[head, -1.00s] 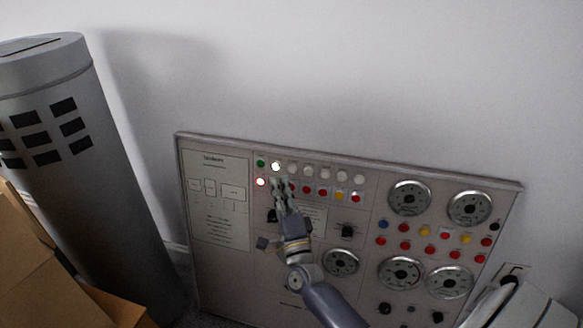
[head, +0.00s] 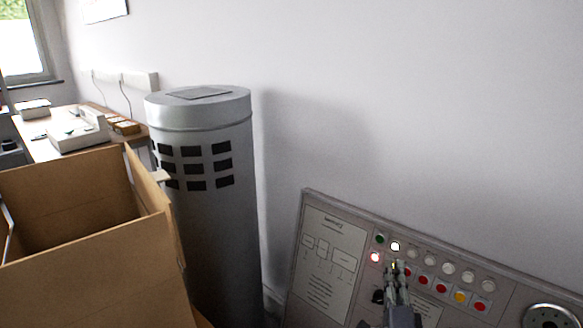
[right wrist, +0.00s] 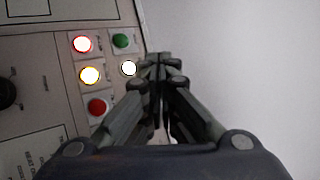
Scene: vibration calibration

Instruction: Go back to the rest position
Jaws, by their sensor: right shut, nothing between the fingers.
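The grey control panel (head: 500,285) stands against the wall at the lower right of the head view. It carries rows of round buttons. A white button (head: 395,246) and a red button (head: 375,257) at its upper left are lit. My right gripper (head: 397,266) is in front of these rows, just below the lit white button, shut and empty. In the right wrist view its fingertips (right wrist: 158,62) are together beside the lit white button (right wrist: 129,68). A lit yellow button (right wrist: 90,75) and a lit red button (right wrist: 82,44) show there too. Contact cannot be told. My left gripper is not in view.
A tall grey cylinder (head: 215,235) with dark square openings stands left of the panel. An open cardboard box (head: 90,275) is in the left foreground. A desk (head: 45,150) with items is behind it. The wall right of the cylinder is clear.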

